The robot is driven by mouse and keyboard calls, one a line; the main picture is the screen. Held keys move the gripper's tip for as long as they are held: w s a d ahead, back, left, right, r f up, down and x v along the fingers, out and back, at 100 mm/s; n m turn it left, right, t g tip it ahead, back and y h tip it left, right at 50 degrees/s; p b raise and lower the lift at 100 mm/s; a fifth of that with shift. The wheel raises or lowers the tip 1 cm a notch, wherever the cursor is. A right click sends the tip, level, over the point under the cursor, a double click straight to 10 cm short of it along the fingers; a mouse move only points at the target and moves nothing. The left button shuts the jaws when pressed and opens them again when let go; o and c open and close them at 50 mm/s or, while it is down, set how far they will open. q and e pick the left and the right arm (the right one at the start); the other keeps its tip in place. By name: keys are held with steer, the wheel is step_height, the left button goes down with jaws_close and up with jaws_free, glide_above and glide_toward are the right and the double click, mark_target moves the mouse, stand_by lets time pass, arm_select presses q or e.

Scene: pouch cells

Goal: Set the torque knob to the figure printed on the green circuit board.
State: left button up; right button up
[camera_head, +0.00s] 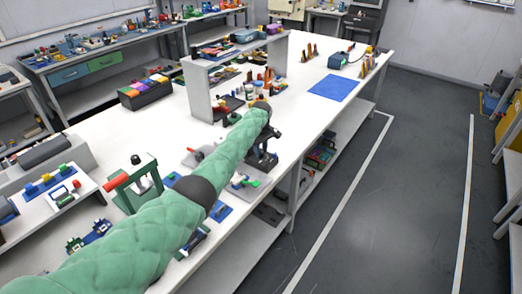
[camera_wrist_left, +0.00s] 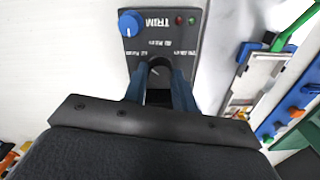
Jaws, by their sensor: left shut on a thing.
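My left gripper (camera_head: 262,158) reaches over the white workbench. In the left wrist view its two blue-grey fingers (camera_wrist_left: 160,88) are shut on a dark round knob (camera_wrist_left: 158,67), which has a light pointer line. The knob sits on a dark panel (camera_wrist_left: 185,52). The panel also carries a blue knob (camera_wrist_left: 130,22), the upside-down word TRIM, a red and a green light, and small print I cannot read. The lower part of the panel is hidden by my gripper. I cannot make out the green circuit board or its figure. My right gripper is not in view.
A grey shelf unit (camera_head: 202,92) stands on the workbench beyond my arm. A blue mat (camera_head: 334,88) lies farther back. A green press-like frame with a red handle (camera_head: 130,183) stands left of my arm. A light tray (camera_wrist_left: 256,80) lies right of the panel.

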arm_select(q)
steer(key=shift+m, duration=0.3)
steer(key=m, duration=0.5)
steer(key=shift+w+m, duration=0.1)
steer(key=shift+m, duration=0.2)
steer(key=m, duration=0.4)
steer(key=shift+d+r, duration=0.1)
steer(key=m, duration=0.6)
steer(key=shift+m, duration=1.9)
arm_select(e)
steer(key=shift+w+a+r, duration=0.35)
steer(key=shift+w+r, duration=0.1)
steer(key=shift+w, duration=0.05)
